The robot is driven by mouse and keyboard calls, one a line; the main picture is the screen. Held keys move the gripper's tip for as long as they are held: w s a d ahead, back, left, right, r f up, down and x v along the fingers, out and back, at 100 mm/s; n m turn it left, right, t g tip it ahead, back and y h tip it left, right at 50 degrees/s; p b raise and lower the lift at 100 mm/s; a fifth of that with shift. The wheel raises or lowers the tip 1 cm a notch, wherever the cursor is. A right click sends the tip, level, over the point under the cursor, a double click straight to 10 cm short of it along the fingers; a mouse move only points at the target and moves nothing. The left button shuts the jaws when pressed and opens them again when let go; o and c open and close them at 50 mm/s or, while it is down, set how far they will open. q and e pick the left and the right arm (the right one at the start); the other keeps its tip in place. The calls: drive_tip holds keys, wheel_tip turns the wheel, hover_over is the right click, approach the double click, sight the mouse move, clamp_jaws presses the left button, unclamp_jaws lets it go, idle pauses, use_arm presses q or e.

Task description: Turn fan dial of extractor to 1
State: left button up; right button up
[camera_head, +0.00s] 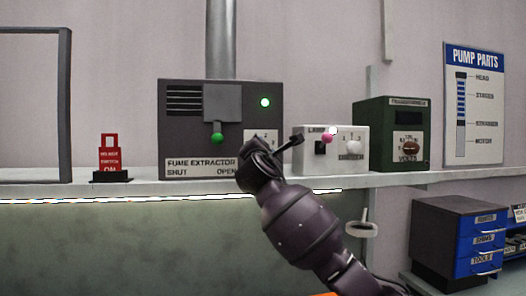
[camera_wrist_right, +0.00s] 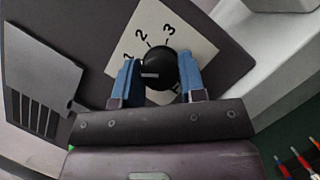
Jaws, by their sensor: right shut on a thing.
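The fume extractor (camera_head: 185,139) is a dark grey box on the shelf, with a green light and a green-knobbed slide lever above a SHUT/OPEN label. Its fan dial (camera_wrist_right: 158,68) is a round black knob with a short white mark, on a white plate (camera_wrist_right: 190,38) numbered 1, 2, 3. The mark lies on the knob's left side, below the 1 in the right wrist view; its exact setting is hard to tell. My right gripper's blue fingers (camera_wrist_right: 157,79) are shut on the dial from both sides. In the head view my right gripper (camera_head: 270,152) hides part of the dial plate.
The lamp box (camera_head: 345,166) with a pink knob stands close to the right of the extractor, then the green transformer (camera_head: 391,112). A red switch (camera_head: 110,155) stands left on the shelf (camera_head: 70,188). Blue drawers (camera_head: 478,245) stand lower right.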

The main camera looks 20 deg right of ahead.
drive_tip(key=shift+m+g, duration=0.6)
drive_tip(key=shift+m, duration=0.6)
drive_tip(key=o, duration=0.9)
drive_tip(key=shift+s+a, duration=0.1)
drive_tip(key=shift+s, duration=0.05)
drive_tip(key=b+v, duration=0.2)
drive_tip(key=v, duration=0.8)
drive_tip(key=shift+s+a+f, duration=0.15)
drive_tip(key=shift+a+f, duration=0.05)
